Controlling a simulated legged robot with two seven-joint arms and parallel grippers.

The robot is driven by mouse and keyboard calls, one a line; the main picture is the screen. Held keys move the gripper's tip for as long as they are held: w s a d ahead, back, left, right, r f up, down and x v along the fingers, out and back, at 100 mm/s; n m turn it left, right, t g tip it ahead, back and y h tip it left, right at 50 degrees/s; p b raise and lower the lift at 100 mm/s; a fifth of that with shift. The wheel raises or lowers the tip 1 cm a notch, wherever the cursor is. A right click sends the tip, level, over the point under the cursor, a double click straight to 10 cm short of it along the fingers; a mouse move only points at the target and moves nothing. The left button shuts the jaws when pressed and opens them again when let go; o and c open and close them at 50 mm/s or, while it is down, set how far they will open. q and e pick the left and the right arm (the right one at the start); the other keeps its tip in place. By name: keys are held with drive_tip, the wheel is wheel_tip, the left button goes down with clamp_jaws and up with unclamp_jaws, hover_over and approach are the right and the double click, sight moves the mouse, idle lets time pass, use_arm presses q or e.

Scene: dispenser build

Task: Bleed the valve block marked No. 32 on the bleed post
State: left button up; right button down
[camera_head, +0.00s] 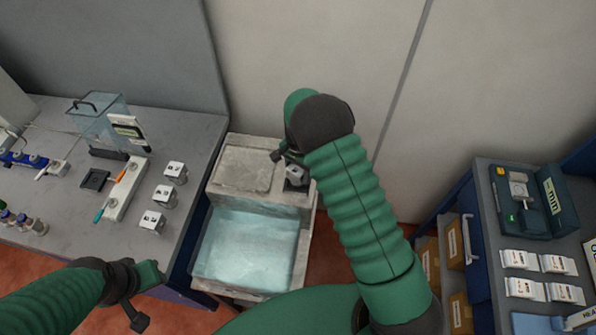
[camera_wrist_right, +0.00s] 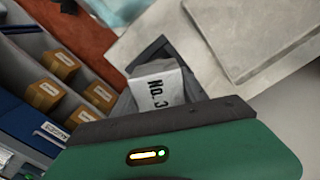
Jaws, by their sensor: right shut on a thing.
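My right gripper (camera_head: 284,164) is shut on a grey valve block (camera_head: 297,175) at the back right corner of the stone sink (camera_head: 241,168). In the right wrist view the block (camera_wrist_right: 158,88) has a white label reading "No. 3"; the rest is hidden by the gripper. A dark fitting (camera_wrist_right: 150,52) shows behind the block; I cannot tell whether it is the bleed post or whether the block is seated on it. Three similar blocks (camera_head: 176,172) stand in a row on the left bench. My left gripper (camera_head: 143,292) is empty, low in front of that bench; its opening is unclear.
The sink basin (camera_head: 245,250) holds pale water. The left bench (camera_head: 70,190) carries a clear box (camera_head: 100,122), a tool with orange and teal ends (camera_head: 122,188) and small bottles. At right, a dark cart (camera_head: 487,215) bears a green instrument case (camera_head: 535,203), labelled packets and cardboard boxes.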

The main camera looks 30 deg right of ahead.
drive_tip(key=shift+f+b, duration=0.35)
drive_tip(key=shift+f, duration=0.25)
drive_tip(key=c, duration=0.9)
unclamp_jaws()
wheel_tip(320, 180, up, 11)
drive_tip(key=p, duration=0.8)
drive_tip(key=shift+r, duration=0.1)
drive_tip(key=s+a+f+n+t+b, duration=0.1)
drive_tip(key=s+a+f+n+b, duration=0.1)
drive_tip(key=s+n+b, duration=0.2)
drive_tip(key=s+a+f+n+b, duration=0.2)
drive_tip(key=s+n+b, duration=0.2)
drive_tip(key=s+b, duration=0.3)
drive_tip(key=s+a+f+n+t+b, duration=0.1)
drive_tip(key=s+a+f+n+b, duration=0.1)
drive_tip(key=s+n+b, duration=0.3)
drive_tip(key=shift+s+a+t+b, duration=0.15)
drive_tip(key=shift+s+b, duration=0.15)
drive_tip(key=shift+s, duration=0.45)
drive_tip(key=shift+s+t+b, duration=0.15)
drive_tip(key=shift+s+b, duration=0.15)
drive_tip(key=shift+s, duration=0.4)
